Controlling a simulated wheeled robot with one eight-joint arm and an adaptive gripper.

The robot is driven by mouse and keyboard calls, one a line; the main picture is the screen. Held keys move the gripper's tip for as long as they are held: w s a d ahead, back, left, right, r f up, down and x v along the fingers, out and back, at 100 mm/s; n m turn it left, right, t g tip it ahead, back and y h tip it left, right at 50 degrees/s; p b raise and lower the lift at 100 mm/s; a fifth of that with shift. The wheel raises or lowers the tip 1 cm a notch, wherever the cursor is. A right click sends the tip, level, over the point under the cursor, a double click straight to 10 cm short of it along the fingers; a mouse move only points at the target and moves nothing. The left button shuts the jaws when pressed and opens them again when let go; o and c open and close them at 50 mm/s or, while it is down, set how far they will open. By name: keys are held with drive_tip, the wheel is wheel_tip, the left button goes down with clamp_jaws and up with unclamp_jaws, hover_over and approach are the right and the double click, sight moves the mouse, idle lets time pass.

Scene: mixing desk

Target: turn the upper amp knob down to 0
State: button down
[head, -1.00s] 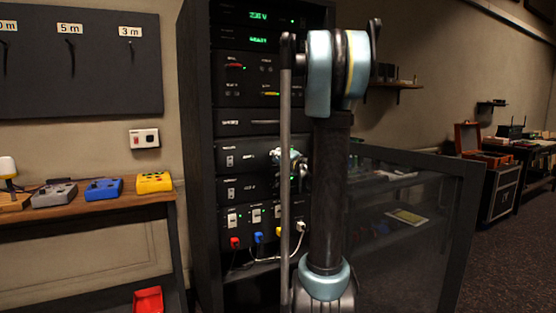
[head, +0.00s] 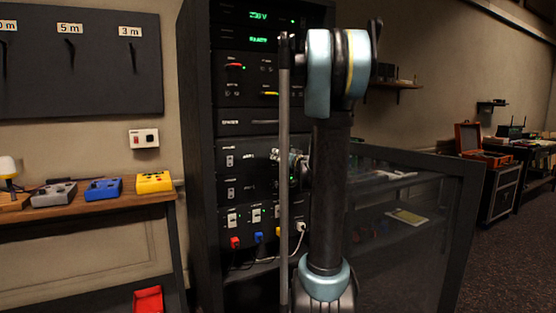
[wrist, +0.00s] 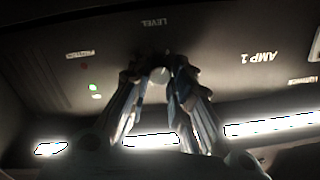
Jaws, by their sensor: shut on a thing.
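The upper amp panel (head: 243,156) is a dark unit in the rack; the wrist view shows its face tilted and inverted, lettered AMP 1 and LEVEL (wrist: 155,22). The upper amp knob (wrist: 160,74) shows as a small pale round end below the LEVEL lettering. My gripper (wrist: 160,82) is shut on this knob, with one finger on each side. In the head view my gripper (head: 291,163) is small at the panel, partly behind my arm, and the knob is hidden. The knob's pointer and setting cannot be read.
The lower amp panel (head: 240,188) sits directly below, above a row with white switches and coloured plugs (head: 257,237). An open dark rack door (head: 425,220) stands right of my arm. A bench (head: 85,208) with coloured boxes is at the left.

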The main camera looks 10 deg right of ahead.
drive_tip(key=shift+n, duration=0.7)
drive_tip(key=shift+n, duration=0.3)
drive_tip(key=c, duration=1.4)
unclamp_jaws()
drive_tip(key=shift+c, duration=0.2)
drive_tip(key=v, duration=1.2)
drive_tip(key=shift+a+f, duration=0.1)
